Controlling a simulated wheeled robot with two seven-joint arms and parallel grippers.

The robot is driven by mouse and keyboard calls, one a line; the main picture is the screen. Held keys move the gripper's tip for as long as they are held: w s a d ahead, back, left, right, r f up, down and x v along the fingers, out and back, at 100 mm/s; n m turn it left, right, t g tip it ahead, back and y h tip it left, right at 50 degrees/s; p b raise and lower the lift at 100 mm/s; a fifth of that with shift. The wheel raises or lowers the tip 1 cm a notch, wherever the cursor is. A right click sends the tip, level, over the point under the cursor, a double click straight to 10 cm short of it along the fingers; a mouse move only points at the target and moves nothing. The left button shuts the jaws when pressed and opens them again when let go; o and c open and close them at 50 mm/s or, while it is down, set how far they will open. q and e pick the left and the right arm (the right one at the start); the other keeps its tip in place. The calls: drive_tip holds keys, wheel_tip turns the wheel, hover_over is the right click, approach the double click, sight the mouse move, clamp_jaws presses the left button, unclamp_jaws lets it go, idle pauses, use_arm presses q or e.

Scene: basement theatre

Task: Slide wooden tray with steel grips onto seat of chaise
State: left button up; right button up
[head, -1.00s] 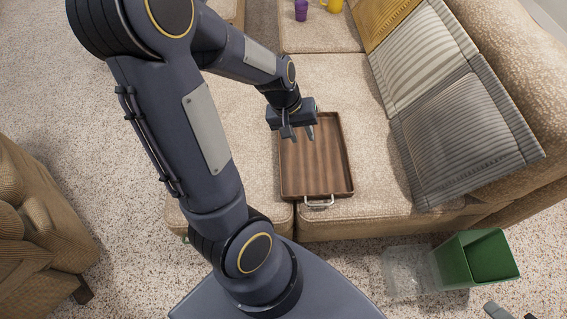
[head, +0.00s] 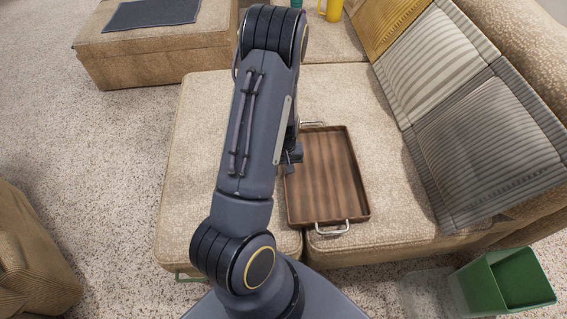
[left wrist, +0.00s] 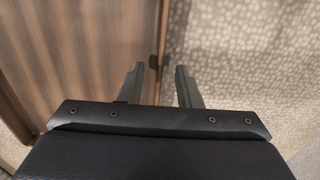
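The wooden tray (head: 330,175), brown with raised sides and a steel grip at each short end, lies flat on the beige sofa seat (head: 400,212). My left gripper (head: 292,158) is at the tray's left long side, partly hidden by my forearm. In the left wrist view my open fingers (left wrist: 160,72) have the tray's side wall (left wrist: 162,30) between them, one finger on the tray side and one over the fabric. I cannot tell whether they touch the wall. A beige upholstered block (head: 150,62), possibly the chaise, stands at the upper left. My right gripper is out of view.
A dark grey mat (head: 150,13) lies on that block. Striped cushions (head: 485,135) lean along the backrest to the right. A yellow mug (head: 334,9) stands at the far end. A green bin (head: 510,283) is on the floor at the lower right. Bare seat lies left of my arm.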

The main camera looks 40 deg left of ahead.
use_arm(q)
drive_tip(key=shift+f, duration=0.4)
drive_tip(key=shift+c, duration=0.4)
clamp_jaws()
